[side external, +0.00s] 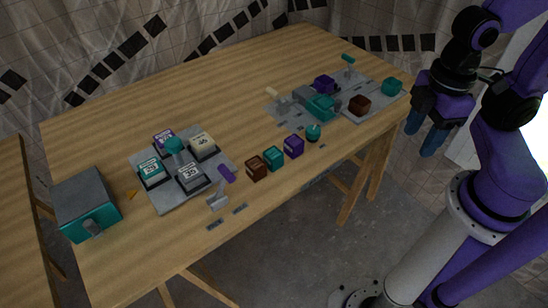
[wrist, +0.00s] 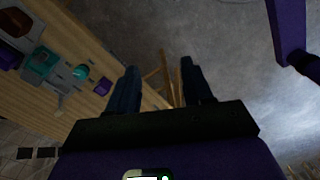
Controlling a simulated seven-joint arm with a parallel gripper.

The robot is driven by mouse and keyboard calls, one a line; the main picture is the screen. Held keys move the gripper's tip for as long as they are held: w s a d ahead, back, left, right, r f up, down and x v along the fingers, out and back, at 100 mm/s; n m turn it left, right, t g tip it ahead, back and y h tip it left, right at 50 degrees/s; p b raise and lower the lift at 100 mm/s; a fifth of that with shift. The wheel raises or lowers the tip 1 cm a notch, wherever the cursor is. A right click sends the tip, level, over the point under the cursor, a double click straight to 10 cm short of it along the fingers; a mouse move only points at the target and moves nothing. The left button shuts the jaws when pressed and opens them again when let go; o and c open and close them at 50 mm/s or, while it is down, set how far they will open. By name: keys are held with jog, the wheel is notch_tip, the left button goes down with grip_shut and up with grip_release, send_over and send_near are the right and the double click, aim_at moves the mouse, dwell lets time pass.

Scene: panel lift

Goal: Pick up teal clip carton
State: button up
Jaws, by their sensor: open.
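The likely teal clip carton (side external: 274,158) is a small teal box near the table's front edge, between a brown box (side external: 256,168) and a purple box (side external: 293,146). I cannot read a label on it. My gripper (side external: 423,135) hangs off the table's right end, well to the right of the carton. Its two dark blue fingers are apart and empty, and they also show in the wrist view (wrist: 158,78). In the wrist view only floor and table legs lie between them. I cannot tell whether the carton shows in the wrist view.
A round teal thing (side external: 313,132) stands right of the purple box. A grey panel (side external: 376,109) with several coloured parts lies at the table's right end. Another panel (side external: 169,202) with labelled blocks lies left. A teal-fronted grey box (side external: 85,205) stands far left. The table's back is clear.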

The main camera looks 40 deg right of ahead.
dwell(0.6)
jog(key=s+a+f+m+y, duration=0.1)
jog(key=a+f+m+y, duration=0.2)
jog(key=a+f+m, duration=0.75)
jog(key=m+t+h, duration=0.2)
jog(key=t+h, duration=0.1)
jog(key=t, duration=1)
send_near(277, 156)
jog(key=x, duration=0.9)
jog(key=c, duration=0.7)
